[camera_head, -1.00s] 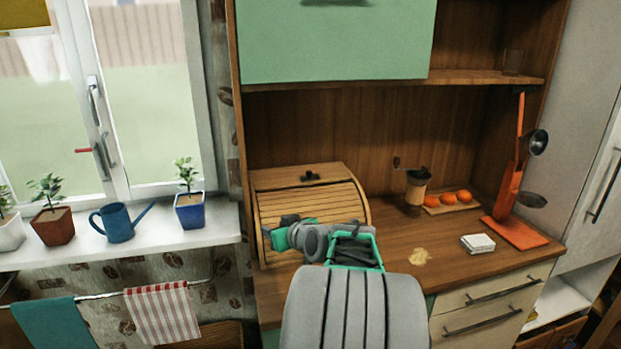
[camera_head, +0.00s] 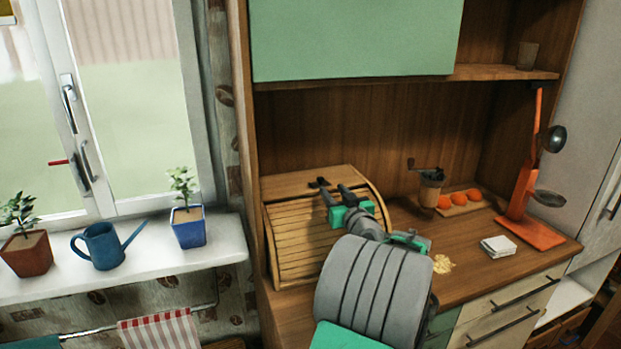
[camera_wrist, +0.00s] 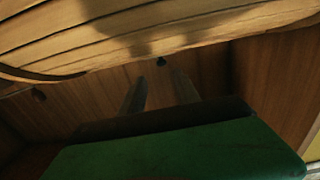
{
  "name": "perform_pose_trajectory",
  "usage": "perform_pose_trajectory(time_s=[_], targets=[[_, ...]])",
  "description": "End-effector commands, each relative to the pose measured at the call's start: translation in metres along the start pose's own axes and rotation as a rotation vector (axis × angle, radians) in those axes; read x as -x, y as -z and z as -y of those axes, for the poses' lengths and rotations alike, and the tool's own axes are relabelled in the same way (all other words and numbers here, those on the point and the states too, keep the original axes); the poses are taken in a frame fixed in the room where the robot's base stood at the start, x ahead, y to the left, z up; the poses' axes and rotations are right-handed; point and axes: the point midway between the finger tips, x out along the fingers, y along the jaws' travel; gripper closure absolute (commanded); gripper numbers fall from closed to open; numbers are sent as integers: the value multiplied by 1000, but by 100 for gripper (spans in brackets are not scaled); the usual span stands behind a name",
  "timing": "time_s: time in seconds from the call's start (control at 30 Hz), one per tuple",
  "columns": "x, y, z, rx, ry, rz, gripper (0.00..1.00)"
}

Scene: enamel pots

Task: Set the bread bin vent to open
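The wooden bread bin (camera_head: 292,245) with a slatted, curved front stands at the left end of the counter. A small dark fitting (camera_head: 318,183), apparently its vent control, sits on the flat top; its setting is too small to read. My gripper (camera_head: 334,190) is over the bin's top, fingers apart and empty, with the tips close to the fitting; I cannot tell whether they touch it. In the wrist view, the bin's slats (camera_wrist: 170,30) fill the upper part. Both fingers (camera_wrist: 160,92) show apart, with a small dark knob beyond them.
A coffee grinder (camera_head: 431,185), a board with oranges (camera_head: 460,198), an orange metal stand (camera_head: 533,230) and a white stack (camera_head: 498,246) are on the counter to the right. A green cabinet door (camera_head: 355,40) hangs above. Potted plants and a blue watering can (camera_head: 103,246) line the windowsill.

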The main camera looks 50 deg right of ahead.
Motion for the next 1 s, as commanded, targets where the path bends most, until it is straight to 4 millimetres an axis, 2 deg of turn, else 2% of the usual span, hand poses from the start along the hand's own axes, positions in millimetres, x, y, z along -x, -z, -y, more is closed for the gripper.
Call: perform_pose_trajectory(time_s=[0.3,0.4,0.7,1.0], targets=[[-60,2,12,-1,18,1,62],[-72,0,11,-2,16,2,62],[-77,0,8,0,12,1,62],[-76,0,8,-1,11,1,85]])
